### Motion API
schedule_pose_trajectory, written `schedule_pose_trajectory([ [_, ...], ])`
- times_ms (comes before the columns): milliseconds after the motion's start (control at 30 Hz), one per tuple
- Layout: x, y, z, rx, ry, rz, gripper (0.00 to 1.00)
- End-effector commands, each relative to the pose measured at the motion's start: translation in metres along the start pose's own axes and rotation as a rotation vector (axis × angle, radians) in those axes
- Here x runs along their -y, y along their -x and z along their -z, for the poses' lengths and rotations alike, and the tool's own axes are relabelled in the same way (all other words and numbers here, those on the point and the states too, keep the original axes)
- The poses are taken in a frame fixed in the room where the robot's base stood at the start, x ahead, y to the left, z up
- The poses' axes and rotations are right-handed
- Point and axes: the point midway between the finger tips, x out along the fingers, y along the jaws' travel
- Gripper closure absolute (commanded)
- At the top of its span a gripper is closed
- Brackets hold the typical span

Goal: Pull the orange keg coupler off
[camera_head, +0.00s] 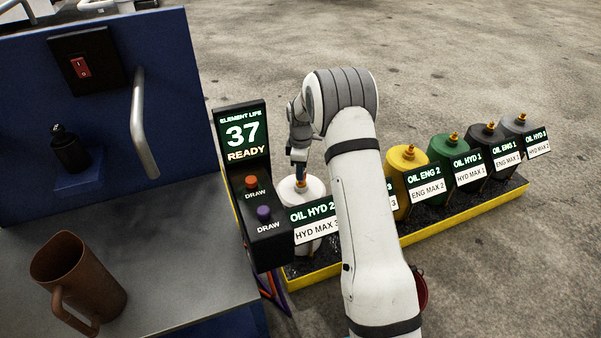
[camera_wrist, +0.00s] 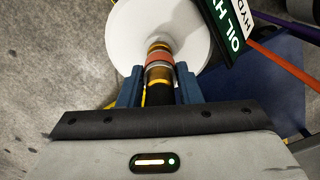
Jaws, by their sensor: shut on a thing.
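The orange-banded coupler (camera_wrist: 159,58) sits at the top middle of the white keg (camera_wrist: 190,22) in the wrist view. It has a black body with brass-coloured rings. My gripper (camera_wrist: 159,84) is shut on the coupler's body, with one blue-grey finger on each side. The coupler appears to meet the keg's top; any gap there cannot be told. In the head view, my gripper (camera_head: 300,170) points down over the white keg (camera_head: 311,187), labelled OIL HYD 2 and HYD MAX 3. The coupler is mostly hidden there.
A panel with DRAW buttons (camera_head: 262,222) stands close left of the keg. Yellow (camera_head: 405,170), green (camera_head: 446,150) and other kegs stand right in a yellow-edged tray (camera_head: 470,213). A brown mug (camera_head: 85,275) is on the left bench. Orange (camera_wrist: 275,55) and purple (camera_wrist: 285,24) hoses run nearby.

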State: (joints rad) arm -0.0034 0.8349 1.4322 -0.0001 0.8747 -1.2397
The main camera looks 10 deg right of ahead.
Motion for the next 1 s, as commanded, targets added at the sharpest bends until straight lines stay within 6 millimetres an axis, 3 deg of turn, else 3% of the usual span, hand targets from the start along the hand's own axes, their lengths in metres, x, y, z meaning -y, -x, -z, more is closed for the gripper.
schedule_pose_trajectory([
  [500, 0.0, 0.028, 0.0, 0.0, 0.0, -0.001, 1.0],
  [1000, 0.005, 0.033, -0.002, -0.001, -0.051, -0.002, 1.0],
])
